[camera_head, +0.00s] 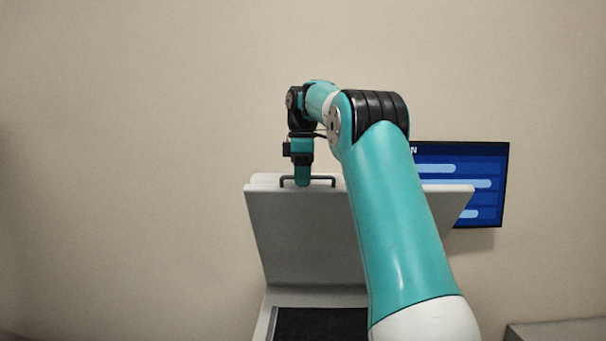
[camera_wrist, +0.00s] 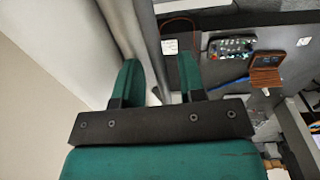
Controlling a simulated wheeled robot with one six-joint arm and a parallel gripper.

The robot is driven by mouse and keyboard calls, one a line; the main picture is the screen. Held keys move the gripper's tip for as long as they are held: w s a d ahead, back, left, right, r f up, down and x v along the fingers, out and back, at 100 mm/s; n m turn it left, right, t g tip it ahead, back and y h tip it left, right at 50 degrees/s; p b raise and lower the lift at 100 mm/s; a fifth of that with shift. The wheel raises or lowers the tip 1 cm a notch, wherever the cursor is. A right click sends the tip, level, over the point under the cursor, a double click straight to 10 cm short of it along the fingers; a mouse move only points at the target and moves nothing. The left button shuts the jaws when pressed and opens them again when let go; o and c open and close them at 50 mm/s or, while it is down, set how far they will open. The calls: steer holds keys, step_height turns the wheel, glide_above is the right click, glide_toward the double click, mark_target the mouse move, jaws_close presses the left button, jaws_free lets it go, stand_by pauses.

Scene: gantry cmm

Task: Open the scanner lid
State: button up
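The scanner lid (camera_head: 303,232) is a light grey panel that stands raised and tilted up from the scanner body (camera_head: 262,322). A dark bar handle (camera_head: 322,178) is at its top edge. My gripper (camera_head: 302,184) is at the left part of this handle, pointing down. In the wrist view my gripper (camera_wrist: 158,64) shows two green fingers spread apart, with a grey bar-like edge (camera_wrist: 150,38) running between them. I cannot tell whether either finger touches the handle. My arm hides part of the lid's right side.
A blue wall screen (camera_head: 485,205) is behind the lid at the right. A grey surface (camera_head: 560,331) is at the lower right. The wrist view shows a dark device (camera_wrist: 232,47), a brown case (camera_wrist: 266,68) and a blue pen-like item (camera_wrist: 228,83). Bare wall fills the left.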

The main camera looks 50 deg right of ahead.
steer(key=r, duration=0.3)
steer(key=r+p, duration=0.1)
steer(key=r, duration=0.3)
steer(key=shift+s+a+r, duration=0.15)
steer(key=shift+a+r, duration=0.05)
stand_by(0.5)
